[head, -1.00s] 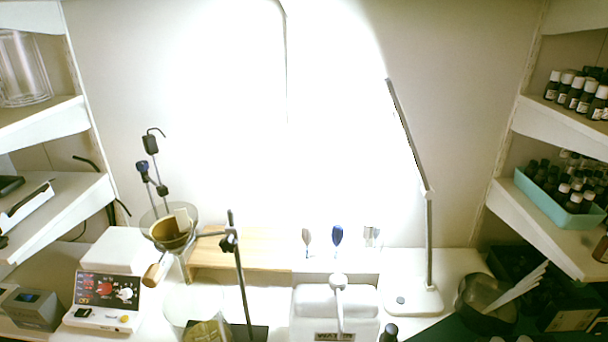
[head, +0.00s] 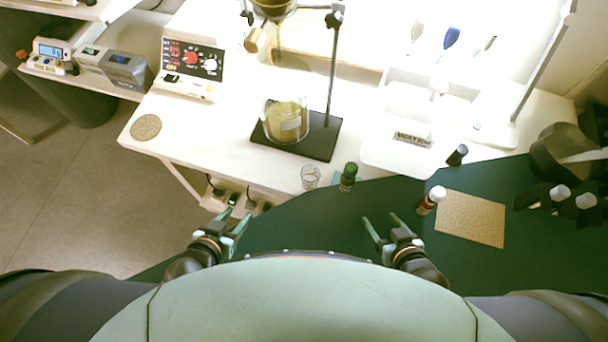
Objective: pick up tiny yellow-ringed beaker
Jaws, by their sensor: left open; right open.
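A tiny clear glass beaker (head: 310,177) stands upright at the front edge of the white table, left of a green-capped dark bottle (head: 348,176). A yellow ring on it is too small to make out. My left gripper (head: 235,220) is open and empty, below and left of the beaker in the picture. My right gripper (head: 382,224) is open and empty, below and right of it. Neither touches anything. A larger glass beaker (head: 286,122) with yellowish contents stands on the black stand base (head: 320,149).
A white-capped bottle (head: 431,200) stands beside a tan mat (head: 470,220) on the dark green surface (head: 310,225). A small dark bottle (head: 457,155) is near a white scale-like unit (head: 405,150). The table's left front is clear.

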